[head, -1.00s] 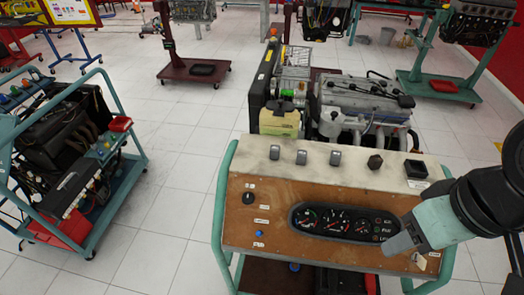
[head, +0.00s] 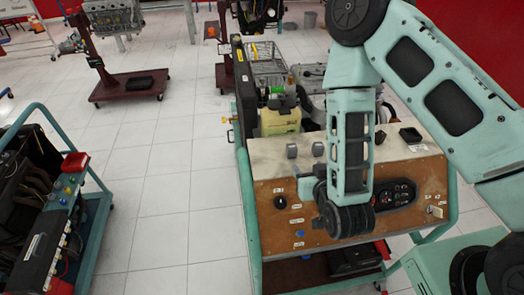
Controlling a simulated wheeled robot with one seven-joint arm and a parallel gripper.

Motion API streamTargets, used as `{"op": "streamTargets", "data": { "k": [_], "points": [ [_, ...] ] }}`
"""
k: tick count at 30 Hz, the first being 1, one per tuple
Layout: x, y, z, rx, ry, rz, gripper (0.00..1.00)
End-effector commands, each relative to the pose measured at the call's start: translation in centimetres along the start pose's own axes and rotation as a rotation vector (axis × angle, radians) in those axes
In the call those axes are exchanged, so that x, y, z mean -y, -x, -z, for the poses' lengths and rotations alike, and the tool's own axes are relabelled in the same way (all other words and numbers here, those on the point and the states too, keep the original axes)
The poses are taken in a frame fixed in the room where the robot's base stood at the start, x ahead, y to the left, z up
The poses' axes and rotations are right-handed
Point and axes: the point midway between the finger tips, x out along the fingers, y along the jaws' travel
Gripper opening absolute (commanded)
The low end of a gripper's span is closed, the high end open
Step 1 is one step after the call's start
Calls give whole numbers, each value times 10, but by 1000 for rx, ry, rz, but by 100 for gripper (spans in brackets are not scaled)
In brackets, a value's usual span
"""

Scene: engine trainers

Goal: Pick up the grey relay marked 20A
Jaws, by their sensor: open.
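Small grey relays stand in a row on the pale top of the engine trainer's console (head: 262,161). I see one grey relay (head: 291,151) at the left and another grey relay (head: 317,149) just right of it. A third is hidden behind my forearm. No 20A marking is readable. A black cube-shaped relay (head: 380,137) stands further right. My gripper (head: 308,189) shows only in part beside my wrist, in front of the console's wooden panel and below the grey relays in the picture. It is open and appears empty; its fingertips are mostly hidden.
A black square socket (head: 410,135) sits at the console's right end. Gauges (head: 395,195) and a knob (head: 280,202) are on the panel. A yellowish reservoir (head: 279,119) and the engine stand behind. Another trainer (head: 50,215) is at left, with clear floor between.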

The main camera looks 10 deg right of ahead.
Motion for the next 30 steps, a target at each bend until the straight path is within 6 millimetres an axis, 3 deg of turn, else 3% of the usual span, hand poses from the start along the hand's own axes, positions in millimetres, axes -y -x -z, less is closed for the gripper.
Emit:
{"op": "streamTargets", "data": {
  "k": [5, 30],
  "points": [
    [-9, -1, -3, -44, 9, -25, 55],
    [-10, -71, -2, -47, 7, -23, 55]
  ]
}}
